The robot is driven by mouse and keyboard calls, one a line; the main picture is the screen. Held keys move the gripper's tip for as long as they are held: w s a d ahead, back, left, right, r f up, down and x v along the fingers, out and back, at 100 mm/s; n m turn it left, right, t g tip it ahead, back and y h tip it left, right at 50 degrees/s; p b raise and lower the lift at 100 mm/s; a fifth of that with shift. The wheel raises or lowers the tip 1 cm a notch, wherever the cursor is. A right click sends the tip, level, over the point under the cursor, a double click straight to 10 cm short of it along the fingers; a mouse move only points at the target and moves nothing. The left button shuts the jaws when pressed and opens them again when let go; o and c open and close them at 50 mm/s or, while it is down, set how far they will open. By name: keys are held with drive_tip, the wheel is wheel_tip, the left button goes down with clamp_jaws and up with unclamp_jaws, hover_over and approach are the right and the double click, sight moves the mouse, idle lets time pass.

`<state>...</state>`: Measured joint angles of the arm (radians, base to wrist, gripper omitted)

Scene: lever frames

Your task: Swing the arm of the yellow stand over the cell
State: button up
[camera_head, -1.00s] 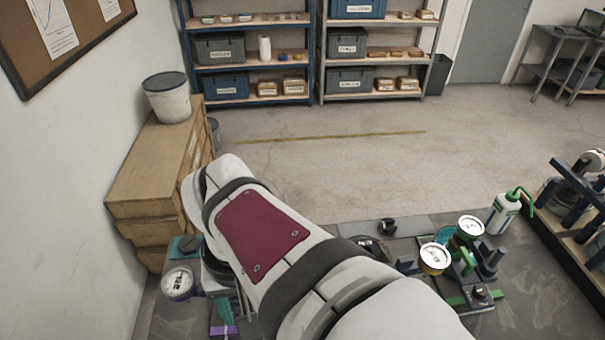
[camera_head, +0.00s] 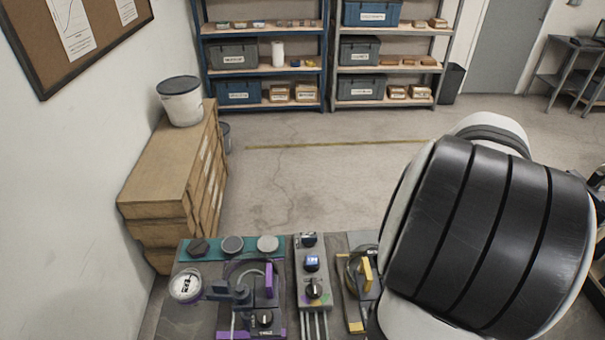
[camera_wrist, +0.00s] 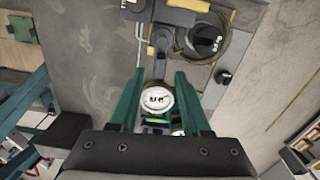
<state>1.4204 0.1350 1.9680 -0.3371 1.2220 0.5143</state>
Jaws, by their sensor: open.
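The yellow stand (camera_head: 362,272) shows in part at the bottom of the head view; my arm covers its right side. In the wrist view its plate carries a yellow strip (camera_wrist: 188,5) and a round ring-shaped cell (camera_wrist: 207,40) with a dark centre. A grey-blue swing arm (camera_wrist: 158,42) lies beside the cell, and a white-faced round gauge (camera_wrist: 157,99) sits in line with its near end. My gripper (camera_wrist: 160,71) is open, with one teal finger on each side of the gauge. I cannot tell whether either finger touches it. The gripper is hidden in the head view.
A purple stand (camera_head: 265,300) with its own gauge (camera_head: 186,284) is at the left of the bench. A grey control box (camera_head: 312,265) with knobs stands between it and the yellow stand. A green part (camera_wrist: 157,122) lies just below the gauge. Bare bench (camera_wrist: 85,45) is left of the stand.

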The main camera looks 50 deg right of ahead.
drive_tip(key=shift+f, duration=1.6)
clamp_jaws()
